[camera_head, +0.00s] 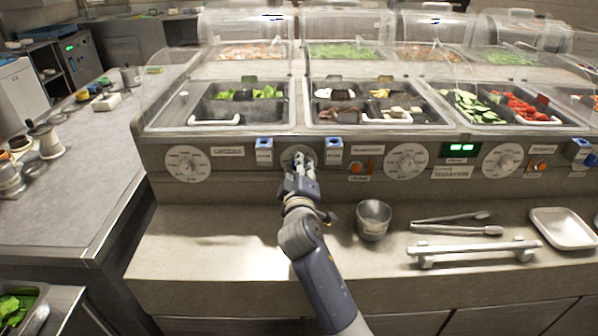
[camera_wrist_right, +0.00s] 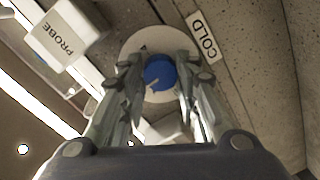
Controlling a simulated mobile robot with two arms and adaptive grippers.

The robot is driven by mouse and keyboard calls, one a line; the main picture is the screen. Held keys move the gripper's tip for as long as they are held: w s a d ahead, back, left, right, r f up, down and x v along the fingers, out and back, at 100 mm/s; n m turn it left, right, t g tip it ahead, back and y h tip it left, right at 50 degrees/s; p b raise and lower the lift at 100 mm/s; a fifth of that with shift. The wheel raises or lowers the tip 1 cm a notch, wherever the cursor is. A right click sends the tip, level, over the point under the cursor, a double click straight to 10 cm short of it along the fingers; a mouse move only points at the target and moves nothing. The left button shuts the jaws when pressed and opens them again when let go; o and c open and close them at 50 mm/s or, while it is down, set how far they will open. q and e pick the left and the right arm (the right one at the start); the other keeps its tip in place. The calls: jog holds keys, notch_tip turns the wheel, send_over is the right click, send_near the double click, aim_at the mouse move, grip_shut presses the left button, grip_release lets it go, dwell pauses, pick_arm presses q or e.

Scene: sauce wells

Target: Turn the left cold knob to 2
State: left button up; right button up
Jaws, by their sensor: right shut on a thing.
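The blue cold knob (camera_wrist_right: 160,74) sits on a round pale dial plate (camera_wrist_right: 136,43) beside a COLD label (camera_wrist_right: 205,37) in the right wrist view. A short pale mark shows on the knob's face; the numbers around it cannot be read. My right gripper (camera_wrist_right: 160,80) has its fingers on either side of the knob and is shut on it. In the head view my right gripper (camera_head: 299,160) reaches up to the counter's front panel and covers most of this dial. My left gripper is not in view.
Blue-topped probe holders (camera_head: 263,150) (camera_head: 333,150) flank the gripped knob closely. Other white dials (camera_head: 187,163) (camera_head: 405,161) (camera_head: 502,160) line the panel. A metal cup (camera_head: 373,220), tongs (camera_head: 455,224), a bar handle (camera_head: 475,251) and a white tray (camera_head: 563,229) are on the ledge to the right.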

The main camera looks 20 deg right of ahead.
jog(key=shift+m, duration=0.4)
jog(key=o, duration=1.1)
jog(key=shift+c, duration=0.2)
jog(key=v, duration=0.7)
jog(key=shift+s, duration=0.25)
jog(key=shift+a, duration=0.15)
